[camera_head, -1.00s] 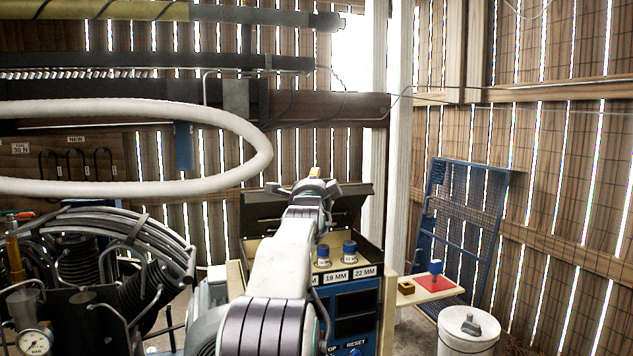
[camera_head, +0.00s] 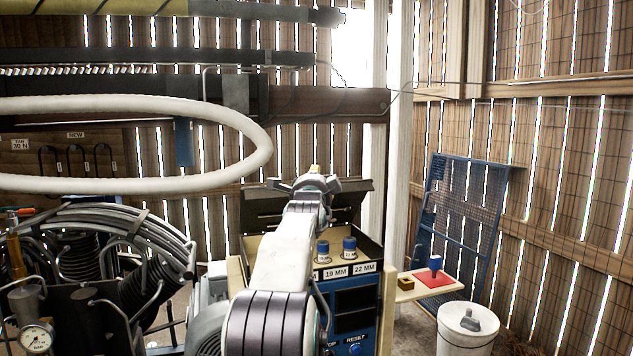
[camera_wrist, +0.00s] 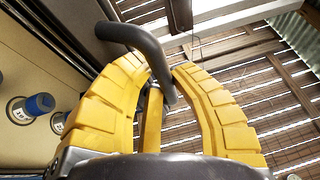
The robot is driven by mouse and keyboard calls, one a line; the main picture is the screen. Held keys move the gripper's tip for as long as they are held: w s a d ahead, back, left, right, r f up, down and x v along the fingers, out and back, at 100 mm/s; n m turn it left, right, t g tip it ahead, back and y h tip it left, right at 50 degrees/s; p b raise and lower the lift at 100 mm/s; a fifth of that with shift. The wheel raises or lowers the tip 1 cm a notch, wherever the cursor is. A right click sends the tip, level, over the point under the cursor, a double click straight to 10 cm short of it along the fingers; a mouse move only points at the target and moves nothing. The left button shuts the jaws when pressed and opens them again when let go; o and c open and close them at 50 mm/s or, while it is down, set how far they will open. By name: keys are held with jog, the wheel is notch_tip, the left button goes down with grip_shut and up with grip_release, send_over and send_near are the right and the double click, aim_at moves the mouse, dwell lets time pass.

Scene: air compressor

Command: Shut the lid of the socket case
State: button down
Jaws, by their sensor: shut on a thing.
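The socket case (camera_head: 368,250) stands with its dark lid (camera_head: 262,208) raised open at the back. Blue-topped sockets (camera_head: 349,246) stand in its tray, behind the size labels. My gripper (camera_head: 314,169) is in front of the lid near its top edge, and my arm hides the lid's middle. In the wrist view my yellow fingers (camera_wrist: 160,85) are closed around a dark bent bar (camera_wrist: 135,36), which looks like the lid's handle. The beige tray (camera_wrist: 35,65) with a blue socket (camera_wrist: 40,103) shows at left.
Hoses and a gauge (camera_head: 36,338) crowd the left. At right are a small shelf with a red pad (camera_head: 438,279) and blue block (camera_head: 434,262), a white bucket (camera_head: 466,330) and a blue mesh panel (camera_head: 465,215).

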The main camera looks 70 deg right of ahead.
jog(key=a+f+b, duration=0.1)
jog(key=b, duration=0.3)
jog(key=s+a+f+h+b, duration=0.1)
jog(key=b, duration=0.3)
jog(key=s+f+m+h+b, duration=0.1)
jog(key=f+b, duration=0.1)
jog(key=b, duration=0.2)
jog(key=shift+a+f, duration=0.1)
jog(key=shift+a, duration=0.3)
jog(key=c, duration=1.4)
grip_release()
jog(key=shift+o, duration=0.2)
jog(key=v, duration=1.2)
jog(key=shift+f, duration=0.1)
